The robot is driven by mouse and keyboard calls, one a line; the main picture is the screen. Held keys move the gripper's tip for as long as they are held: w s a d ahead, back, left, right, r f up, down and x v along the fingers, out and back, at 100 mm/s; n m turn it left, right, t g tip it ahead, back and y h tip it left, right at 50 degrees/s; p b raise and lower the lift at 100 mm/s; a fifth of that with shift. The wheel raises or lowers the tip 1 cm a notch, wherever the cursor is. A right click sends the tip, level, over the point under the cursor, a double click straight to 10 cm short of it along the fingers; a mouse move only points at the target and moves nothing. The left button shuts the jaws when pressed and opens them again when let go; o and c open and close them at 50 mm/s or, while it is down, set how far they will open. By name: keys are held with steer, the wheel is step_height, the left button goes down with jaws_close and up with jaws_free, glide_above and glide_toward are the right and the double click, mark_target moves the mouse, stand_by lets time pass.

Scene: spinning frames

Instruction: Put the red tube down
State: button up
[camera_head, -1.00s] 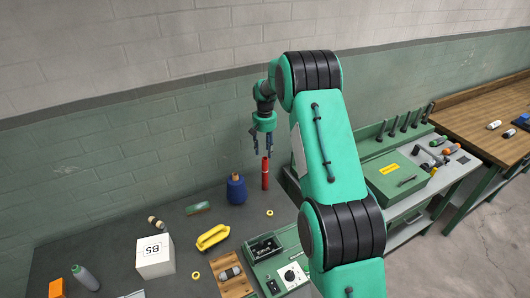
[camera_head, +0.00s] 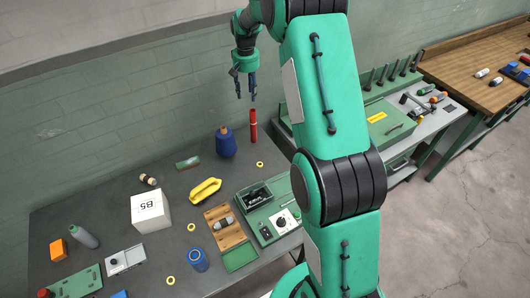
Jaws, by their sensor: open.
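The red tube (camera_head: 253,126) stands upright near the back edge of the grey workbench, to the right of the blue bottle. It has a darker band near its top. My gripper (camera_head: 245,97) hangs above the tube with its dark fingers pointing down and spread apart. It is open and empty, and a small gap shows between the fingertips and the top of the tube.
The blue bottle (camera_head: 226,142) stands close to the tube's left. A yellow handled object (camera_head: 205,190), a white box (camera_head: 150,211) and a green case (camera_head: 265,205) stand nearer the front. A small yellow ring (camera_head: 260,164) lies in front of the tube.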

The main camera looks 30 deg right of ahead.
steer(key=s+a+r+n+t, duration=0.1)
steer(key=s+a+r, duration=0.5)
steer(key=s+r, duration=0.5)
steer(key=s+a+r+n+t, duration=0.1)
steer(key=s+a+r+t, duration=0.1)
steer(key=s+a+r, duration=0.7)
steer(key=s+a+t, duration=0.1)
steer(key=s+a, duration=0.1)
steer(key=s, duration=1.2)
steer(key=s+a+r+n+t, duration=0.1)
steer(key=s+a, duration=0.2)
steer(key=s, duration=1.2)
steer(key=shift+s+r, duration=0.15)
steer(key=shift+a, duration=0.1)
step_height(320, 180, down, 13)
steer(key=b, duration=1.3)
steer(key=shift+f, duration=0.2)
